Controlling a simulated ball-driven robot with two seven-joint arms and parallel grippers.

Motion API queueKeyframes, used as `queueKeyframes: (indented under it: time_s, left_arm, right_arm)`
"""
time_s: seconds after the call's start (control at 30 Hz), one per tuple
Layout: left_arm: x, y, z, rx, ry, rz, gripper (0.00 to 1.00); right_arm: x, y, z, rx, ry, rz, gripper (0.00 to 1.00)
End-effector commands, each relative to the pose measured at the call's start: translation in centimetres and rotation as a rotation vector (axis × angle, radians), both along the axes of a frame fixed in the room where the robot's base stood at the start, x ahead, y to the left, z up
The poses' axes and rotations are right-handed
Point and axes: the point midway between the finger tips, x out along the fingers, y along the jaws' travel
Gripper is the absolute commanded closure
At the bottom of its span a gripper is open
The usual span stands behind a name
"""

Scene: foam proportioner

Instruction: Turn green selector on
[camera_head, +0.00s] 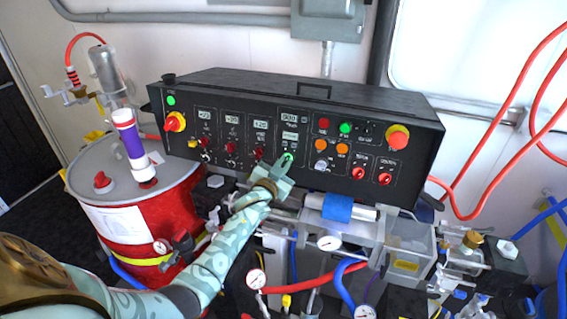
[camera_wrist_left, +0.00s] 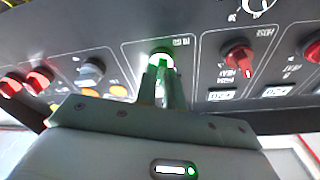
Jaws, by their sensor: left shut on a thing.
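The green selector (camera_head: 288,156) sits low in the middle of the black control panel (camera_head: 215,147). In the left wrist view the green selector (camera_wrist_left: 161,57) shows bright green, as if lit. My left gripper (camera_head: 284,164) reaches up to it from below, and its two fingers (camera_wrist_left: 162,78) are closed together on the selector's knob. The fingers hide part of the knob, so its exact angle cannot be told. My right gripper is in neither view.
Red selectors (camera_wrist_left: 238,58) and a grey knob (camera_wrist_left: 90,72) sit on either side of the green one. A yellow-ringed red button (camera_head: 397,138) is at the panel's right. A red drum (camera_head: 150,215) stands left; hoses and gauges (camera_head: 329,243) crowd below.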

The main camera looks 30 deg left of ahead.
Motion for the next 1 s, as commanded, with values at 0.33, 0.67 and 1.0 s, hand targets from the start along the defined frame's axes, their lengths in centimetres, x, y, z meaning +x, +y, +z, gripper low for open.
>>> queueKeyframes:
  time_s: [0.33, 0.67, 1.0]
  left_arm:
    - [-0.03, 0.03, -0.07, 0.118, 0.031, -0.023, 1.0]
    - [-0.04, 0.04, -0.11, 0.136, 0.035, -0.025, 1.0]
    - [-0.03, 0.05, -0.08, 0.135, 0.035, -0.025, 0.68]
  right_arm:
    - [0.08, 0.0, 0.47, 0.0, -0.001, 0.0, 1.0]
    - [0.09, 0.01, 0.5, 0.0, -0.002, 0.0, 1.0]
    - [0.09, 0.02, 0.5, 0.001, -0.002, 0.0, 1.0]
